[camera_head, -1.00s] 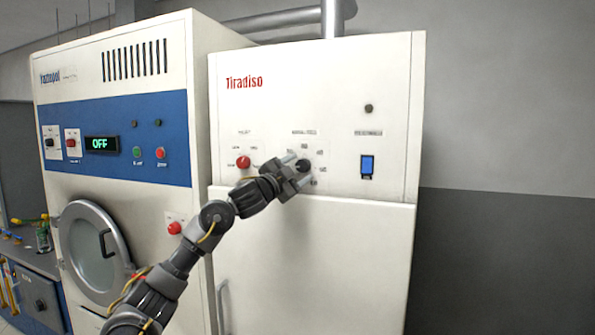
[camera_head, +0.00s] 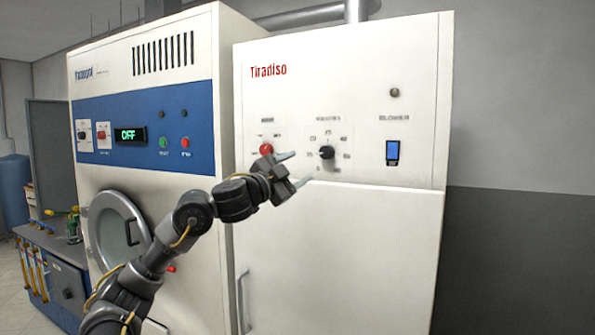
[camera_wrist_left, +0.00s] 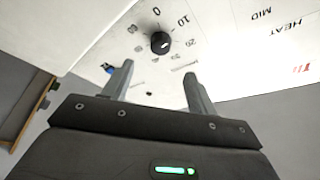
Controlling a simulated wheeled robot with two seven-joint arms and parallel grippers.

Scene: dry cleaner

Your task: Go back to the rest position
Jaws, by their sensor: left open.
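My left gripper (camera_head: 297,169) is open and empty in front of the white Tiradiso cabinet (camera_head: 340,250). In the head view its fingers point right, a little left of and below the black dial (camera_head: 327,153). In the left wrist view, both fingers of my left gripper (camera_wrist_left: 158,82) are spread, and the dial (camera_wrist_left: 160,42) shows beyond them, apart from both. A red knob (camera_head: 266,149) shows just behind the gripper, partly near its upper edge. My right gripper is not in view.
A blue switch (camera_head: 392,152) sits right of the dial. At left stands a machine with a blue panel (camera_head: 200,130), an OFF display (camera_head: 130,135) and a round door (camera_head: 118,232). A counter (camera_head: 55,250) stands at far left. The grey wall (camera_head: 520,250) at right is clear.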

